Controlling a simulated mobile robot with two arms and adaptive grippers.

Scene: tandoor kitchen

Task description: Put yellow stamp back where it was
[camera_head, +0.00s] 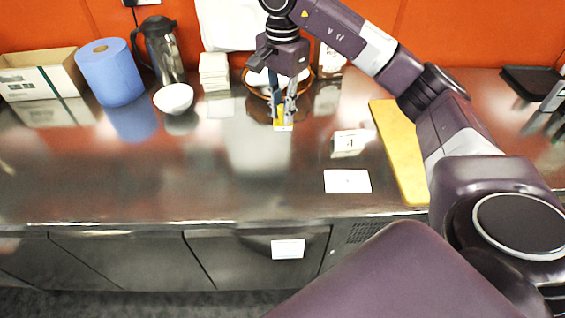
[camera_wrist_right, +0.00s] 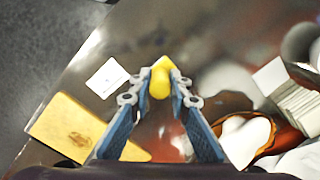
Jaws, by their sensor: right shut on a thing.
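The yellow stamp (camera_head: 281,120) is between the fingertips of my right gripper (camera_head: 284,115), above the steel counter, left of the cards. In the right wrist view the yellow stamp (camera_wrist_right: 160,80) sits between both fingers of the right gripper (camera_wrist_right: 160,88), which are closed on it. Its underside is hidden there, and I cannot tell how far it is above the counter. My left gripper is in neither view.
A white card (camera_head: 347,181) and a small marked card (camera_head: 352,141) lie right of the gripper, before a yellow board (camera_head: 402,150). Behind the gripper is a brown-rimmed bowl (camera_head: 252,84). A white bowl (camera_head: 173,98) and blue roll (camera_head: 110,72) stand left. The front middle counter is clear.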

